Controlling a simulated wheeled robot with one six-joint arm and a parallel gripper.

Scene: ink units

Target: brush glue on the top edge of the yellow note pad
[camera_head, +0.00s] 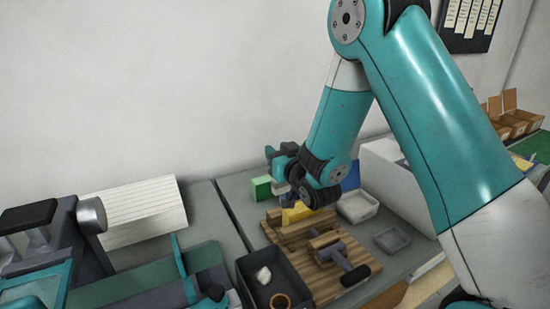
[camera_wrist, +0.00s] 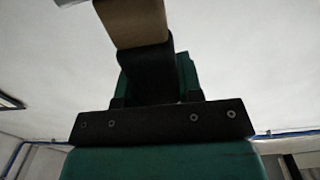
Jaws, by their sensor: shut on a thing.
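The yellow note pad (camera_head: 296,213) stands in a wooden clamping jig (camera_head: 325,262), partly hidden by my arm. My gripper (camera_head: 284,170) is just above and behind the pad, slightly to its left. In the wrist view my gripper (camera_wrist: 150,65) is shut on a tan, wooden-looking brush handle (camera_wrist: 135,22) with a pale grey end at the top edge. The bristles are out of sight there. I cannot tell whether the brush touches the pad.
A green block (camera_head: 261,188) stands left of the gripper. A dark tray (camera_head: 246,272) with a white lump and a brown ring is at the front. Pale bins (camera_head: 357,207) stand right of the jig. A teal-armed machine (camera_head: 130,290) and a paper stack (camera_head: 140,205) are left.

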